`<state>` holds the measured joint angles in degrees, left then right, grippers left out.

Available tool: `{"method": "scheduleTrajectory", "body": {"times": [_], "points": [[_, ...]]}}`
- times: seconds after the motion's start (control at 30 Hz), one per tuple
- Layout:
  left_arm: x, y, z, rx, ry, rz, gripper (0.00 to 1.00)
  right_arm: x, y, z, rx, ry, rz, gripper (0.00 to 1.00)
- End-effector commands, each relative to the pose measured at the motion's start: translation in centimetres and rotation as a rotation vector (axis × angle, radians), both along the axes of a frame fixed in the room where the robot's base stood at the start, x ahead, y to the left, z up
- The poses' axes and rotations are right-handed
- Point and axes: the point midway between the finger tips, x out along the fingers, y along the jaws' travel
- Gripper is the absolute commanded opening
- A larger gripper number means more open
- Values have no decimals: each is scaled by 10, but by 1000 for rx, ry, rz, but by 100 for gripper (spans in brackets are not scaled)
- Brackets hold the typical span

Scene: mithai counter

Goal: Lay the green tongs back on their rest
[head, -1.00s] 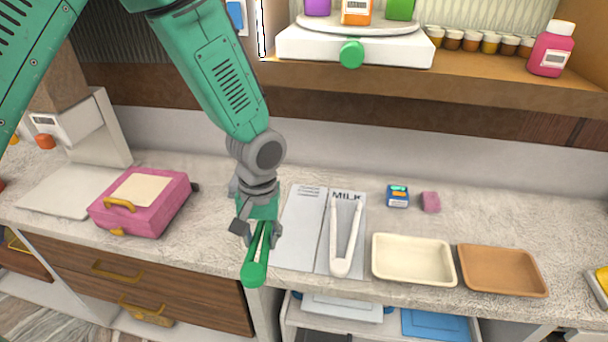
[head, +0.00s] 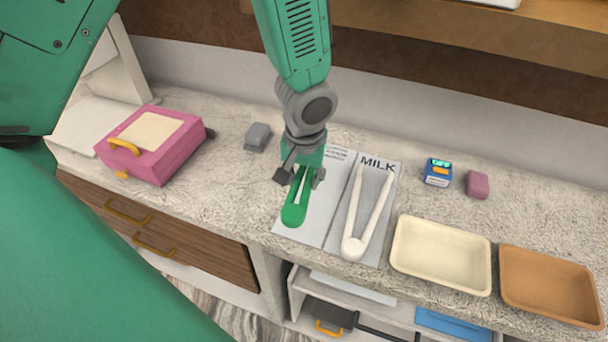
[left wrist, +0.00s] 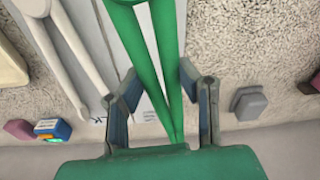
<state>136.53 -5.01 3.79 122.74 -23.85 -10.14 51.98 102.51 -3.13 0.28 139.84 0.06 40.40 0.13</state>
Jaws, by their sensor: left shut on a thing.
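The green tongs (head: 293,214) are held in my left gripper (head: 301,176), with their rounded end toward the counter's front edge. They are over the left panel of the light grey rest (head: 319,222); I cannot tell whether they touch it. In the left wrist view the green tongs (left wrist: 157,70) run between the two fingers of the left gripper (left wrist: 165,100). White tongs (head: 355,247) lie on the right panel, marked MILK. Part of the left panel's lettering is hidden behind the gripper. My right gripper is out of view.
A cream tray (head: 440,257) and a brown tray (head: 550,285) stand right of the rest. A blue device (head: 438,173) and a pink block (head: 477,185) lie behind. A grey block (head: 257,137) and a pink case (head: 153,145) are left. A shelf overhangs the back.

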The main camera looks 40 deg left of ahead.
Motion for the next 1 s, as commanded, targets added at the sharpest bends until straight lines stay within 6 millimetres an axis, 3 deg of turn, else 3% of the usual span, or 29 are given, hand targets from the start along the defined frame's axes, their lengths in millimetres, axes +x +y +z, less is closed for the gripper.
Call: {"method": "scheduleTrajectory", "body": {"times": [0.03, 0.33, 0.6, 0.97, 1.0], "points": [[-1, 0, -11, -1, 0, 0, 2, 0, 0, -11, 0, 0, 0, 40], [-1, 0, -47, 0, 0, 0, 2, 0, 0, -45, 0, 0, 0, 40], [-1, 0, -70, 1, 0, 0, 2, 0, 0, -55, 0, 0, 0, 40], [-1, 0, -73, 0, -1, 0, 2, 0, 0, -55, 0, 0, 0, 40], [-1, 0, -73, 0, 0, 0, 42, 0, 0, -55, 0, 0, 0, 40]]}}
